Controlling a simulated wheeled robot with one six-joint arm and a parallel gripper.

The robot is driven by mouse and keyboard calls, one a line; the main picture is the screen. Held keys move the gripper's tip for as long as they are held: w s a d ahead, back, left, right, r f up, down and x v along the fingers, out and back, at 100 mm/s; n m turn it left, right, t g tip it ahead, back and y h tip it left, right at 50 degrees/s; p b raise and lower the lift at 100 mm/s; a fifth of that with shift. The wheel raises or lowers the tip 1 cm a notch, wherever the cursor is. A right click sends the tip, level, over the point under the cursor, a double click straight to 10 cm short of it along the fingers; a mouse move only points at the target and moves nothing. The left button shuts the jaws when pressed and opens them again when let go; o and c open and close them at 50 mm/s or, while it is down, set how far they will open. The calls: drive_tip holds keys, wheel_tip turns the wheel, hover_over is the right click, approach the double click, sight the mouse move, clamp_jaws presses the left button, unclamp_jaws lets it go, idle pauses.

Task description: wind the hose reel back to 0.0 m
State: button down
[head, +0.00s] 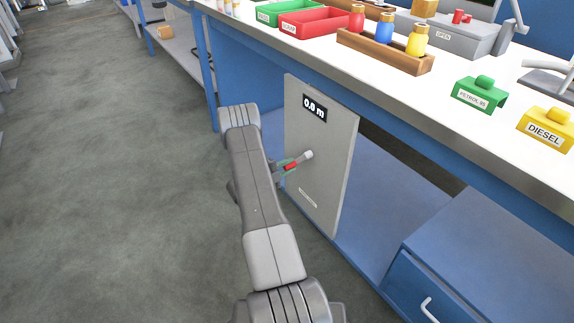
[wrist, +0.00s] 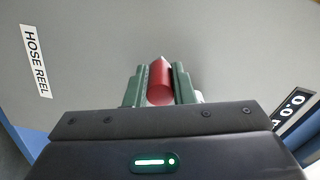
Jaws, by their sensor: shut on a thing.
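The hose reel is a grey upright panel (head: 322,190) under the bench edge, with a black display (head: 314,108) that appears to read 0.0 m. The display shows partly at the right of the wrist view (wrist: 294,112). A crank with a red handle (head: 291,166) and a light grey end (head: 307,155) stands out from the panel. My gripper (head: 286,167) is shut on the red handle (wrist: 160,82), its green fingers on either side. The HOSE REEL label shows in the wrist view (wrist: 36,61). My arm hides part of the gripper in the head view.
The bench top (head: 460,125) holds trays, bottles in a wooden rack (head: 385,50), a green PETROL 95 block (head: 479,94) and a yellow DIESEL block (head: 546,127). A blue drawer unit (head: 470,260) stands at lower right. The floor at left is clear.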

idle(0.4)
drive_tip(key=c, duration=1.2)
unclamp_jaws()
drive_tip(key=shift+c, duration=0.2)
drive_tip(key=p+v, duration=0.2)
drive_tip(key=v, duration=1.2)
drive_tip(key=shift+d, duration=0.15)
drive_tip(key=b+x, duration=0.2)
drive_tip(key=x, duration=1.1)
drive_tip(key=shift+w+d, duration=0.3)
drive_tip(key=shift+a, duration=0.1)
